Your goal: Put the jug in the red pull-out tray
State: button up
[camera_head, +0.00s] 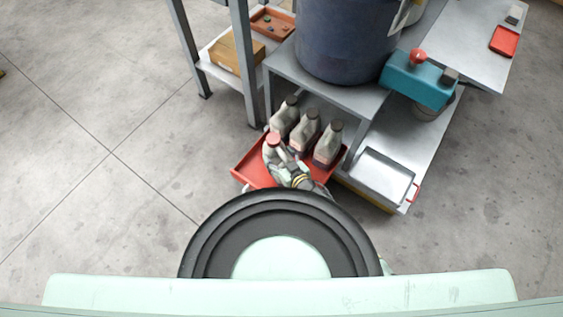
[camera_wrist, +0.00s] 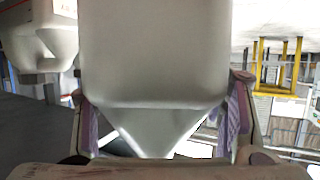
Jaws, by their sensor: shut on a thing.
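The red pull-out tray (camera_head: 252,174) extends from the lower part of a grey metal stand in the head view. My gripper (camera_head: 287,166) is at that jug. In the wrist view, the pale jug (camera_wrist: 155,55) fills the middle, between the purple-padded fingers of my gripper (camera_wrist: 160,118), which is shut on it. Whether its base touches the tray is hidden. Several similar jugs with dark caps (camera_head: 306,130) stand upright behind and to the right, at the tray.
A dark blue barrel (camera_head: 340,40) stands on the grey stand (camera_head: 285,70). At right are a teal box (camera_head: 418,82) and a shallow metal tray (camera_head: 383,175). A shelf at left holds a cardboard box (camera_head: 232,52). The floor (camera_head: 90,150) at left is clear.

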jog(key=shift+f+b, duration=0.3)
jog(key=shift+f, duration=2.5)
jog(key=shift+f, duration=0.2)
jog(key=o, duration=1.5)
jog(key=shift+o, duration=0.2)
jog(key=shift+r, duration=0.25)
